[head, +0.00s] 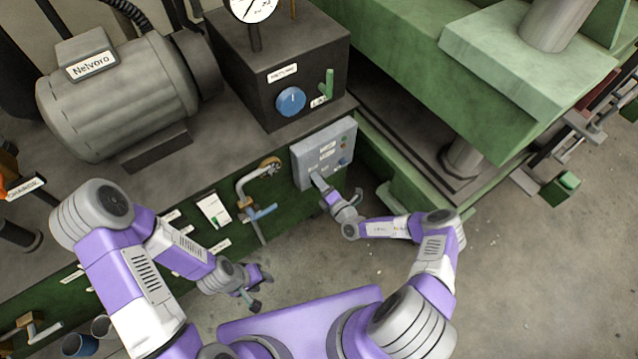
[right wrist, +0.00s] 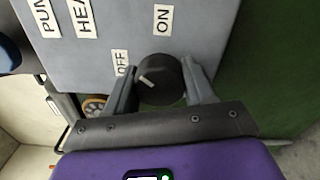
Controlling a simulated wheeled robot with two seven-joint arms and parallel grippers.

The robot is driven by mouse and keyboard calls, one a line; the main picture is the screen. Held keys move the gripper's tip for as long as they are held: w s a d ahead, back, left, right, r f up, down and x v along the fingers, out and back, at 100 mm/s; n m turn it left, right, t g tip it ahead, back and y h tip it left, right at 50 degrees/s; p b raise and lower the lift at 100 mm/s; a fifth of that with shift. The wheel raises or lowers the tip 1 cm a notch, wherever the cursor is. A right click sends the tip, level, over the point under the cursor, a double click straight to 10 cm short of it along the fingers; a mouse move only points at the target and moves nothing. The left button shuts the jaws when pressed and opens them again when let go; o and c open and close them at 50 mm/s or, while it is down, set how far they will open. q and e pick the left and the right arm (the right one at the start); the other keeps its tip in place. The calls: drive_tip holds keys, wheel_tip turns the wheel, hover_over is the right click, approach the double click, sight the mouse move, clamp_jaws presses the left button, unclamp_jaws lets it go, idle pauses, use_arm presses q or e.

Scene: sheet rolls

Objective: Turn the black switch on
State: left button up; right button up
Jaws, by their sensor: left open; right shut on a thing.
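The black switch (right wrist: 162,82) is a round knob with a white pointer mark on the grey control box (head: 312,152). In the right wrist view the mark points up-left, toward the OFF label (right wrist: 120,62); the ON label (right wrist: 163,20) is above the knob. My right gripper (right wrist: 160,70) is shut on the knob, one finger on each side; in the head view the gripper (head: 318,180) reaches the box's lower part and hides the knob. My left gripper (head: 254,290) is open and empty, low in the middle, away from the box.
A bent pipe with a blue-handled valve (head: 262,212) is left of the box. A black unit with a blue dial (head: 291,101) and gauge (head: 252,8) stands behind it. A grey motor (head: 120,95) is at upper left. The green press (head: 420,80) rises at right. Floor at lower right is clear.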

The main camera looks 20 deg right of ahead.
drive_tip(key=m+b, duration=0.1)
drive_tip(key=m, duration=0.4)
drive_tip(key=shift+m, duration=0.3)
drive_tip(key=shift+m+b, duration=0.75)
drive_tip(key=shift+m, duration=1.55)
drive_tip(key=o, duration=1)
drive_tip(key=p+v, duration=0.2)
drive_tip(key=v, duration=0.5)
drive_tip(key=shift+s+d, duration=0.15)
drive_tip(key=shift+s, duration=0.1)
